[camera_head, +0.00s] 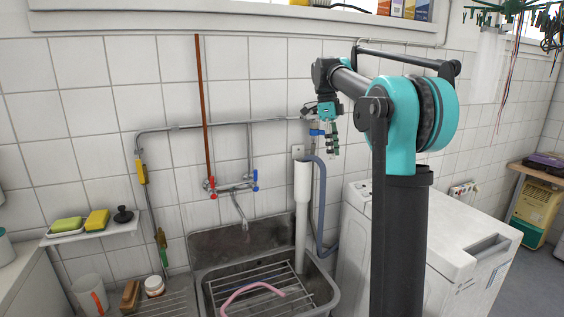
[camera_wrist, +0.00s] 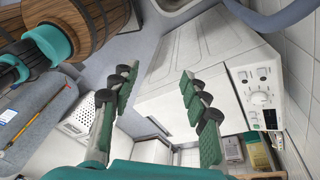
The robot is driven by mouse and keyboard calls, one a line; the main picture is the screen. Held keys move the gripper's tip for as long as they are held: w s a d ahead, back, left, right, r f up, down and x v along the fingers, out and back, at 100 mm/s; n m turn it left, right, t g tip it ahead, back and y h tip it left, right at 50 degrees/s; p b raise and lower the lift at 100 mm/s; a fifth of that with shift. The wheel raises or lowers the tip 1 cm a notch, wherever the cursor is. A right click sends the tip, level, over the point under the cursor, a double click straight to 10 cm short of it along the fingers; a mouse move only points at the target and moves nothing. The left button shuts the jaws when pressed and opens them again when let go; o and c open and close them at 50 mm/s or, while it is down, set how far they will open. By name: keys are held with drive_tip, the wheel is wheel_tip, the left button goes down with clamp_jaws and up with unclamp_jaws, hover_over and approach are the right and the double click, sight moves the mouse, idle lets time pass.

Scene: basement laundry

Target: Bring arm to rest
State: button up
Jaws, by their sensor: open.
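My arm, black and teal, rises at the right of the head view and bends over toward the tiled wall. My gripper (camera_head: 332,142) hangs at its end, raised in front of the wall above the grey sink and the white washing machine (camera_head: 445,235). In the wrist view my gripper (camera_wrist: 158,88) shows two green-padded fingers spread apart, with nothing between them. The washing machine (camera_wrist: 190,60) lies beyond the fingers, its control panel at the right. The gripper looks small and partly cluttered by pipes behind it in the head view.
A metal sink (camera_head: 215,249) with a rack and pink hose stands below. A wall tap (camera_head: 233,188) and a white standpipe (camera_head: 302,200) rise near it. A shelf (camera_head: 95,236) with sponges is at left. A wooden barrel (camera_wrist: 80,25) and white basket (camera_wrist: 88,118) show in the wrist view.

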drive_tip(key=s+d+f+n+t, duration=0.1)
drive_tip(key=s+f+n+t, duration=0.2)
drive_tip(key=s+f+n, duration=0.8)
drive_tip(key=s+d+f+n+t+y, duration=0.1)
drive_tip(key=s+f+n+t, duration=0.2)
drive_tip(key=s+f+n, duration=0.8)
drive_tip(key=s+f, duration=0.7)
drive_tip(key=f, duration=0.5)
drive_tip(key=shift+n+y, duration=0.3)
drive_tip(key=shift+o, duration=0.2)
drive_tip(key=shift+d, duration=0.1)
